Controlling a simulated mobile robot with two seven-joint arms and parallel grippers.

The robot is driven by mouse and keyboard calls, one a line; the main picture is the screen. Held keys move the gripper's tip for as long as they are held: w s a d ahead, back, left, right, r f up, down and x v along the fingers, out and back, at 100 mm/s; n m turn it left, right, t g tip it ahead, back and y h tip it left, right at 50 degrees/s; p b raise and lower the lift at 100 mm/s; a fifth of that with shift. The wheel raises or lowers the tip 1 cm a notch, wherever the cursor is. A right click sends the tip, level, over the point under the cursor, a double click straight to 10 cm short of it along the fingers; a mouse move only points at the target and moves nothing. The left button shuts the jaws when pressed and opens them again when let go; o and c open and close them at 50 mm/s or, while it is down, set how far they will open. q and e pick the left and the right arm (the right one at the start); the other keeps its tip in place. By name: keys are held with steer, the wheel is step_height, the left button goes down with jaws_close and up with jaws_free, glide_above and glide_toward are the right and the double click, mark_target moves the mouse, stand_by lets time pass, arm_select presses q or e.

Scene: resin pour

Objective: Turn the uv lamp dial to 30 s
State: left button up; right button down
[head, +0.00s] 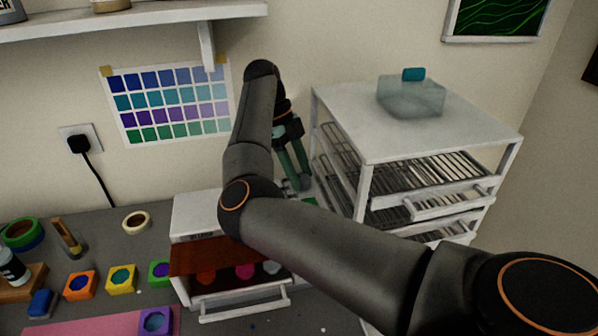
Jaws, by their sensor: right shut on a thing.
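The uv lamp (196,215) is a white box with a dark red window and a pulled-out lower drawer, standing on the grey bench. My right arm crosses in front of its right part and hides that side. My right gripper (300,182) points down beyond the arm, at the lamp's right side. Its green-grey fingers are shut on a small grey thing there, which looks like the dial. The dial's markings and setting cannot be read from here. My left gripper is out of view.
A white drying rack (365,190) stands close right of the gripper, with a translucent container (410,97) on top. Coloured moulds (122,279), tape rolls (137,220) and a pink mat (110,322) lie left of the lamp. A shelf (130,20) overhangs at upper left.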

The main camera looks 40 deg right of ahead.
steer(key=shift+m, duration=0.4)
steer(key=shift+c, duration=1.8)
jaws_free()
steer(key=shift+r, duration=0.1)
steer(key=d+v, duration=0.1)
steer(key=v, duration=0.6)
steer(key=shift+a+r, duration=0.15)
steer(key=shift+a, duration=0.3)
steer(key=shift+w, duration=0.15)
